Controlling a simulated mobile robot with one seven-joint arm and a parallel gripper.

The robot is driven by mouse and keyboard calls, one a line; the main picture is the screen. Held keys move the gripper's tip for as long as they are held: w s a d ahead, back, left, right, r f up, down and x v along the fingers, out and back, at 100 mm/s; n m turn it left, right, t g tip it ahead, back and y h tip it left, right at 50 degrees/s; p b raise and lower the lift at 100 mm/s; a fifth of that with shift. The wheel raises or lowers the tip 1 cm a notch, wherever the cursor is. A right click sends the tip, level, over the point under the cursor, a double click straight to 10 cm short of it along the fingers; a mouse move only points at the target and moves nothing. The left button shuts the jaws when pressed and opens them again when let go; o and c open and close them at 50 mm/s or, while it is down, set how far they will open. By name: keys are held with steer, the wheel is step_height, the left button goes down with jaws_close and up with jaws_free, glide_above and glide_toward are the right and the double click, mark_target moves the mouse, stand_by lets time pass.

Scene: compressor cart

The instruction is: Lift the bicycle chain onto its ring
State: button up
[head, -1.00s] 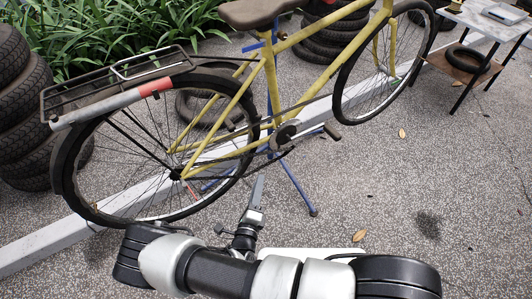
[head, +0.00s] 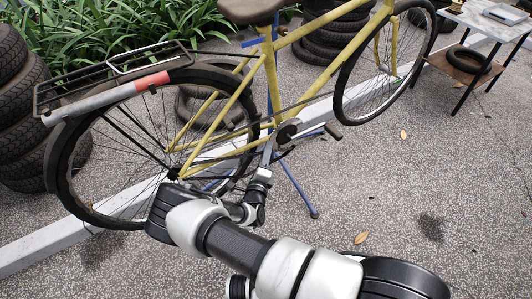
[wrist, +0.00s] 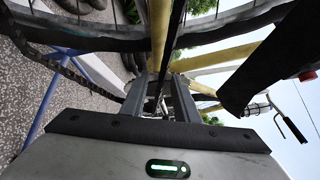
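The yellow bicycle (head: 246,100) is held up by a blue stand. Its grey chain ring and crank (head: 288,131) sit at the bottom of the frame. My gripper (head: 268,150) is just left of and below the ring. In the wrist view my gripper (wrist: 163,85) has its two fingers apart, with a dark thin strip between them. I cannot tell whether that strip is the chain or whether the fingers touch it. A length of dark chain (wrist: 70,72) runs slanting at the left of the wrist view. My arm hides part of the rear wheel (head: 100,215).
Blue stand legs (head: 298,189) reach the ground right of my gripper. A pedal (head: 333,131) sticks out on the right. Tyre stacks (head: 22,105) stand at left and behind. A small table (head: 462,62) is at the upper right.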

jaws_close()
